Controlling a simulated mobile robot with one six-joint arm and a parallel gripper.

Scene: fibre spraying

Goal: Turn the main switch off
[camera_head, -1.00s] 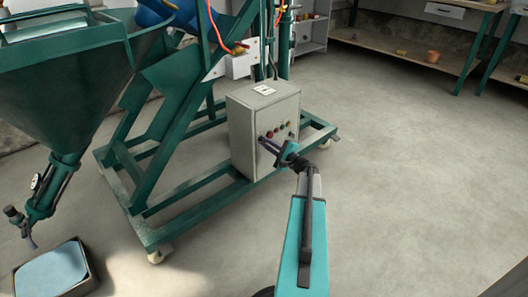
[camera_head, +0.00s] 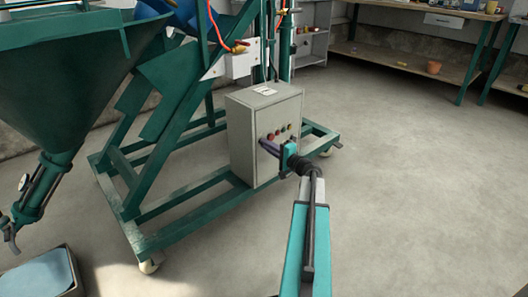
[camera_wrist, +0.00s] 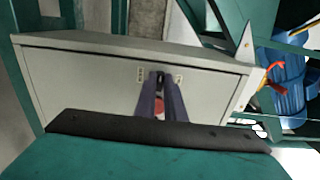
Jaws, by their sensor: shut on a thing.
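In the wrist view, the fingers (camera_wrist: 160,80) converge on a small dark knob, the main switch (camera_wrist: 161,75), between two small label plates. They are shut on it and hide most of it, so its exact angle cannot be told. A red button (camera_wrist: 159,106) shows between the fingers.
The green wheeled frame (camera_head: 190,228) surrounds the base of the box. A green hopper (camera_head: 65,90) hangs at the left above a tray (camera_head: 75,270). A workbench (camera_head: 400,65) stands at the back right. The floor on the right is clear.

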